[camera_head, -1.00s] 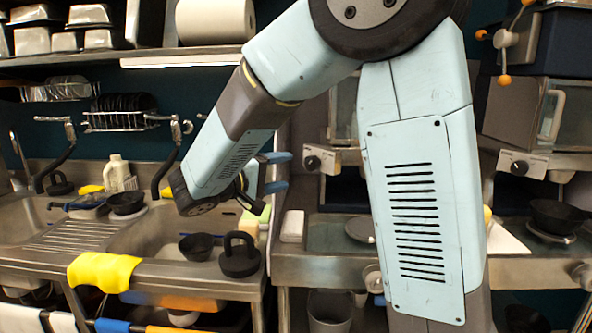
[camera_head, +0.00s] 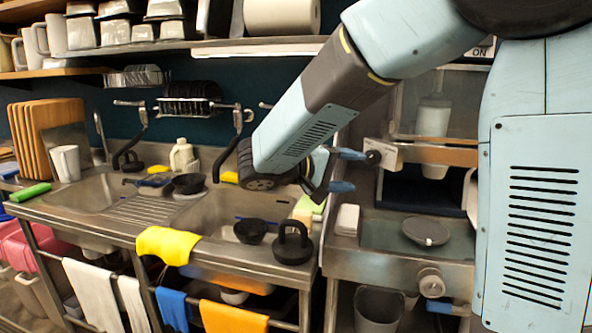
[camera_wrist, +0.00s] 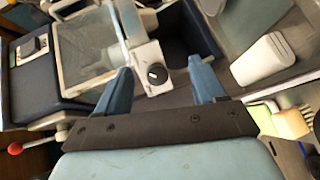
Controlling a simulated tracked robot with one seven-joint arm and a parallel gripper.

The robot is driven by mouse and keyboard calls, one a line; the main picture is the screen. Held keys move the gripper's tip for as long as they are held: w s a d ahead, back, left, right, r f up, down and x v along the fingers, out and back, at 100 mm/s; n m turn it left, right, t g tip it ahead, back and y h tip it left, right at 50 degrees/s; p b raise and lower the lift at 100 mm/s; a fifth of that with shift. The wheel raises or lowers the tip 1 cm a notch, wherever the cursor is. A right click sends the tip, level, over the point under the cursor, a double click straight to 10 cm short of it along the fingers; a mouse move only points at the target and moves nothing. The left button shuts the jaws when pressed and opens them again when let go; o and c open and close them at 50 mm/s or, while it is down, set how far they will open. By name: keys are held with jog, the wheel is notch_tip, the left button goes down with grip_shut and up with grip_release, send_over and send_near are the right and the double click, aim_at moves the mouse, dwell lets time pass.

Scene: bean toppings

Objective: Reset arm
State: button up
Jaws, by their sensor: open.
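My gripper (camera_head: 341,170) is at the end of my bent arm, in front of the counter between the sink and the machine at the right. Its two blue fingers (camera_wrist: 160,88) show in the wrist view. They are spread wide apart with nothing between them. Behind the fingers is the machine's grey panel with a round black knob. No object is held.
A grey plate (camera_head: 426,232) lies on the counter at the right. A white container (camera_head: 347,219) stands below my gripper. Wooden boards (camera_head: 45,130) stand at the far left.

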jog(key=s+d+f+m+g+y, duration=0.15)
jog(key=s+d+g+y, duration=0.35)
jog(key=s+d, duration=0.5)
jog(key=s+m+t+y, duration=0.1)
jog(key=s+t+y, duration=0.4)
jog(key=s+y, duration=0.4)
jog(key=shift+s+a+f+y, duration=0.2)
jog(key=shift+a+f+y, duration=0.15)
jog(key=shift+f, duration=0.1)
jog(key=shift+m, duration=0.25)
